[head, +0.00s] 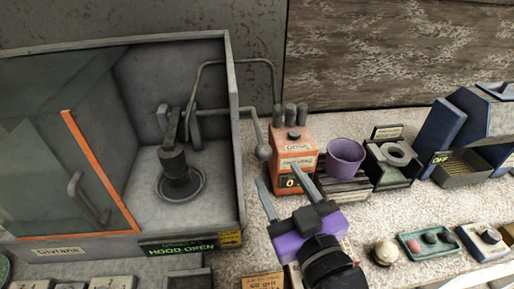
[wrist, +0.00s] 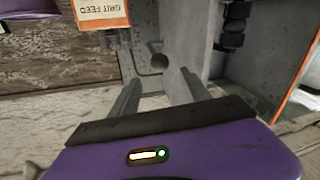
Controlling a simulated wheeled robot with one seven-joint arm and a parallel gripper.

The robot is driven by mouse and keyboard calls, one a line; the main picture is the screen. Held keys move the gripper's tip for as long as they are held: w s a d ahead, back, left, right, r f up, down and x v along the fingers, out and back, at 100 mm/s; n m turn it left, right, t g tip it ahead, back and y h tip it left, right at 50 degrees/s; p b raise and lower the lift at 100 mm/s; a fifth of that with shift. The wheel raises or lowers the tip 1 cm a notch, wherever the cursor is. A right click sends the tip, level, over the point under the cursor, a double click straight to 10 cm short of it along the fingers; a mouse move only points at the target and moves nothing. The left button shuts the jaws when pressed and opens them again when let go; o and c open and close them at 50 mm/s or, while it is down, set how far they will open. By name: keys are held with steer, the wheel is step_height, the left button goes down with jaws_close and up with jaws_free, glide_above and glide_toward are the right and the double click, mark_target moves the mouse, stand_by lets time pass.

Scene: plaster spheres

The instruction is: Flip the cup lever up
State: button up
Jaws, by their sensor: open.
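A grey lever with a round knob (head: 263,152) hangs on the right outer side of the hooded cabinet, knob end down; I cannot tell for sure that it is the cup lever. A round knob, apparently the same one, shows in the wrist view (wrist: 159,62), just beyond and between my fingertips. My gripper (head: 277,175), purple with two grey fingers, is open and empty, in front of the cabinet's right side and the orange grit feed box (head: 295,143). The fingers appear apart from the knob; the wrist view also shows them spread (wrist: 160,80). A purple cup (head: 345,156) stands right of the box.
The grey cabinet (head: 236,130) has an orange-edged glass door (head: 100,172) and a "HOOD OPEN" label. A black holder with a ring (head: 397,155), a blue stand (head: 450,120) and a green tray (head: 428,241) stand to the right. A pipe (head: 235,63) runs from cabinet to box.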

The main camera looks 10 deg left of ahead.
mark_target(267, 157)
steer(key=x, duration=0.5)
steer(key=p+x, duration=0.1)
steer(key=x, duration=0.1)
steer(key=shift+w+a+f, duration=0.15)
steer(key=shift+w+f, duration=0.1)
steer(key=shift+w, duration=0.15)
steer(key=shift+c, duration=0.2)
jaws_close()
stand_by(1.0)
